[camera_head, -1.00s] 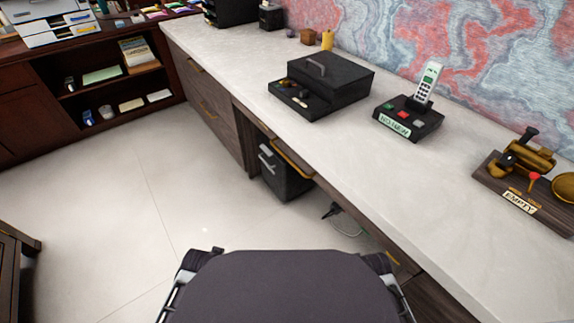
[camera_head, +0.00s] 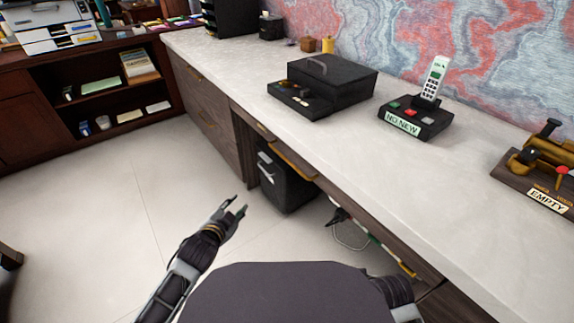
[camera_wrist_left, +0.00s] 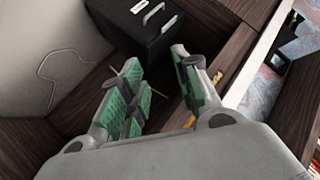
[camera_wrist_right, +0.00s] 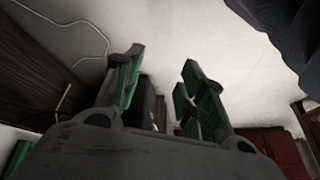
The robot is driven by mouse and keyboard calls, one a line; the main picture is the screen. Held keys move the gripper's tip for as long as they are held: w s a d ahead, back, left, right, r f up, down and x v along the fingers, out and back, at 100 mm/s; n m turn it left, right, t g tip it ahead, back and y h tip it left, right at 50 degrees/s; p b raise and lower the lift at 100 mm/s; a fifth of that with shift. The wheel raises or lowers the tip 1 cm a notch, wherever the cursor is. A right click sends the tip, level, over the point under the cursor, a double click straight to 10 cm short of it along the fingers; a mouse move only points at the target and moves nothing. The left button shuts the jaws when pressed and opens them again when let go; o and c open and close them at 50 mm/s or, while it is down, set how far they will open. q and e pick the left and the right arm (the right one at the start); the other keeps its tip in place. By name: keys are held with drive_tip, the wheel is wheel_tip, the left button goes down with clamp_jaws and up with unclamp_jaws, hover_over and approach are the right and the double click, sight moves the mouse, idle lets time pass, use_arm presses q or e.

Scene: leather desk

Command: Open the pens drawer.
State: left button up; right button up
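The desk has closed-looking drawer fronts with brass handles: one long middle handle (camera_head: 293,163) under the top, others on the left bank (camera_head: 205,114) and at the lower right (camera_head: 407,269). I can read no pens label on any front. My left gripper (camera_head: 241,206) is open and empty, over the floor in front of the desk, apart from the handles. In the left wrist view its green-padded fingers (camera_wrist_left: 164,84) stand apart, with dark wood behind. My right gripper (camera_wrist_right: 160,75) is open and empty in the right wrist view; the head view hides it.
A black cabinet (camera_head: 285,178) stands under the desk, with a cable (camera_head: 350,237) beside it. On the white top (camera_head: 330,130) are a black box (camera_head: 335,82), a phone on its base (camera_head: 422,112) and a brass device (camera_head: 545,165). The floor (camera_head: 100,200) at left is clear.

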sight(287, 159)
use_arm(q)
drive_tip(key=w+d+r+m+h, duration=0.1)
drive_tip(key=d+r+m+h, duration=0.2)
drive_tip(key=m+h, duration=0.3)
drive_tip(key=w+d+r+m+g+h, duration=0.1)
drive_tip(key=w+d+r+m+h, duration=0.1)
drive_tip(key=m+h, duration=0.5)
drive_tip(key=shift+d+r+m+h+b, duration=0.5)
drive_tip(key=shift+r+m, duration=0.85)
drive_tip(key=shift+m, duration=1.35)
use_arm(e)
drive_tip(key=a+f+t+y, duration=0.1)
drive_tip(key=a+f+y, duration=0.1)
drive_tip(key=a+f, duration=0.2)
drive_tip(key=shift+s+a+f+m+t, duration=0.3)
drive_tip(key=shift+s+a+f, duration=0.05)
drive_tip(key=shift+s, duration=0.1)
use_arm(q)
drive_tip(key=shift+w+d, duration=0.1)
drive_tip(key=shift+d, duration=0.05)
